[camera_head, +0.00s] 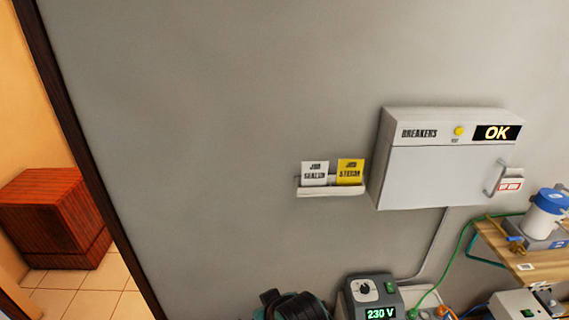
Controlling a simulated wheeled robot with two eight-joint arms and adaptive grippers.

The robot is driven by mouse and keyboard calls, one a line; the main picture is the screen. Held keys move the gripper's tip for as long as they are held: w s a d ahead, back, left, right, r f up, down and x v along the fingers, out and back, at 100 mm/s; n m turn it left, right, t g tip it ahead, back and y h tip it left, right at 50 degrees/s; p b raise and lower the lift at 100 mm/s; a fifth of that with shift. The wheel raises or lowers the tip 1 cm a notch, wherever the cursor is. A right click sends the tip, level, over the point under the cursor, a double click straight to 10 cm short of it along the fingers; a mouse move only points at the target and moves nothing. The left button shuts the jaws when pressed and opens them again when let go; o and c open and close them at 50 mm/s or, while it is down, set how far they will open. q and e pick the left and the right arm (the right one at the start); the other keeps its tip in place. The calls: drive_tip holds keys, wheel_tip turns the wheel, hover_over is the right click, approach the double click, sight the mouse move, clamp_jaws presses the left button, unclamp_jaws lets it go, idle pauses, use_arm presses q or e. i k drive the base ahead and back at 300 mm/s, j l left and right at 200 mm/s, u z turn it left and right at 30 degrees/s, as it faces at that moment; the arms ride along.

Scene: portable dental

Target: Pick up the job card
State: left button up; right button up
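Two cards stand side by side in a small white wall holder (331,192). The left one is a white card (315,174) with dark print that seems to begin with "JOB". The right one is a yellow card (350,171) with dark print, also seeming to begin with "JOB". The rest of the lettering on both is hard to read. The holder hides their lower edges. Neither of my grippers is in view.
A white breaker box (430,165) with an "OK" display is on the wall right of the holder. Below are a grey unit (372,298) reading 230 V, cables and a wooden shelf (519,260) with equipment. A doorway with a red-brown cabinet (55,218) is at left.

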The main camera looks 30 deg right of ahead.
sight(350, 172)
drive_tip(key=j+z, duration=0.15)
drive_tip(key=z, duration=0.2)
drive_tip(key=l+z, duration=0.1)
drive_tip(key=z, duration=0.25)
drive_tip(key=k+l+z, duration=0.1)
drive_tip(key=z, duration=0.3)
drive_tip(key=l+z, duration=0.15)
drive_tip(key=z, duration=0.2)
